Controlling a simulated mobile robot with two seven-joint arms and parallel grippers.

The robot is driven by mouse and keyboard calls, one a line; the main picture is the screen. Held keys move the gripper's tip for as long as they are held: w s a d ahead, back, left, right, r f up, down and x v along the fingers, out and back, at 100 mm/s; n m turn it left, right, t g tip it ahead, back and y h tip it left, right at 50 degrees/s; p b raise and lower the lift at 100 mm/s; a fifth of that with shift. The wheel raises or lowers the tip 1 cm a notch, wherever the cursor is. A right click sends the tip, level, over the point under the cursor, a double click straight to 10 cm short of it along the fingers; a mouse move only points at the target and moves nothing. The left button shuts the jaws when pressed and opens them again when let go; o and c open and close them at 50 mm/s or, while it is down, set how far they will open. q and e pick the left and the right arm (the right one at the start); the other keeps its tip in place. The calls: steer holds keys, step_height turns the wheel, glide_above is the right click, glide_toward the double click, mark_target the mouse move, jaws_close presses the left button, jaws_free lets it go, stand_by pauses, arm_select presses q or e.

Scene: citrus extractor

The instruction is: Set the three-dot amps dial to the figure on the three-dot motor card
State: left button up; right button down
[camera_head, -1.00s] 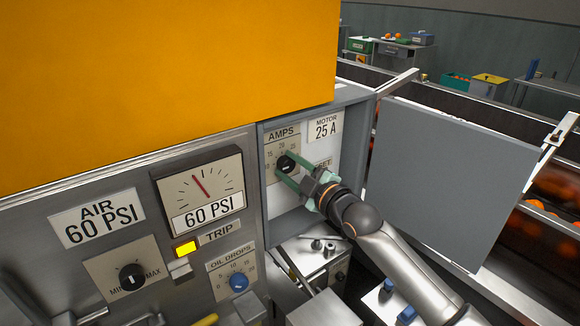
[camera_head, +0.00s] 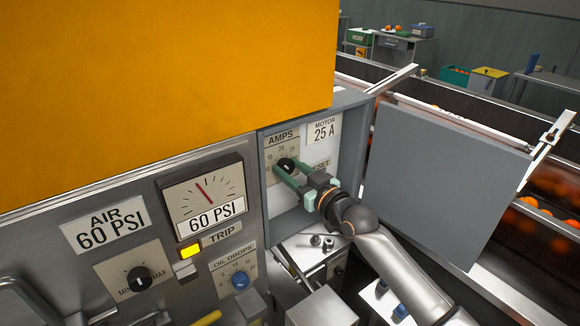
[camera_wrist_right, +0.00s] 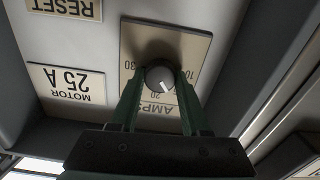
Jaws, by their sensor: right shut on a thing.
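The amps dial (camera_head: 286,165) is a black knob on a beige scale plate inside the open grey cabinet. In the right wrist view the knob (camera_wrist_right: 160,76) appears upside down, with its white mark pointing down-right, on the 10 side of the 20. No dots can be made out. My right gripper (camera_head: 292,170) has its green fingers shut on the knob's sides. My left gripper is not in view.
A RESET label (camera_head: 320,166) is partly behind my right gripper. The grey cabinet door (camera_head: 440,180) stands open at the right. An air gauge (camera_head: 205,195), a lit yellow trip lamp (camera_head: 190,252) and an oil drops dial (camera_head: 240,281) are on the left panel.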

steer(key=m, duration=0.3)
steer(key=shift+m, duration=0.4)
steer(key=m+p, duration=0.1)
steer(key=m, duration=0.3)
steer(key=shift+d+m, duration=0.1)
steer(key=shift+m, duration=0.2)
steer(key=m, duration=0.3)
steer(key=shift+f+m, duration=0.1)
steer(key=shift+m, duration=0.2)
steer(key=shift+m+p, duration=0.65)
steer(key=shift+m, duration=1.55)
steer(key=shift+c, duration=1.9)
jaws_free()
